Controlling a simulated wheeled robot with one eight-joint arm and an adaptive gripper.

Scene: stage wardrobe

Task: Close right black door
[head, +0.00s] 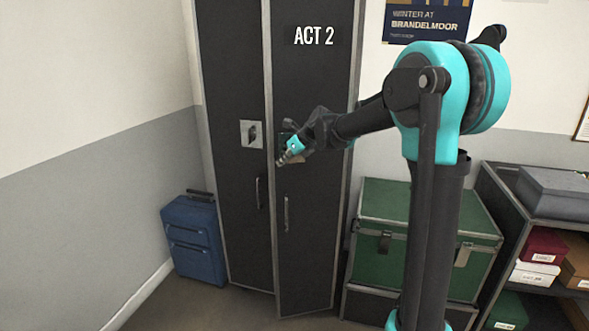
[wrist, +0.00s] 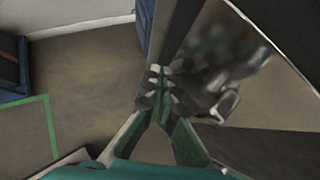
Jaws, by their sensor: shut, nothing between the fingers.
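The right black door (head: 313,110) of the tall wardrobe bears the label "ACT 2" and a vertical handle (head: 286,214). Its free left edge stands slightly out from the left black door (head: 235,80), and its bottom reaches lower in the head view, so it looks a little ajar. My gripper (head: 283,160) is shut and empty, in front of the right door near its left edge at latch height; I cannot tell whether it touches. In the wrist view my closed fingers (wrist: 158,90) are beside a blurred metal latch plate (wrist: 222,62). My gripper partly hides this latch in the head view.
A blue suitcase (head: 193,240) stands left of the wardrobe. A green trunk (head: 425,225) is at its right, behind my arm. Shelves with boxes (head: 542,245) stand at far right. The floor shows green tape (wrist: 50,125) in the wrist view.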

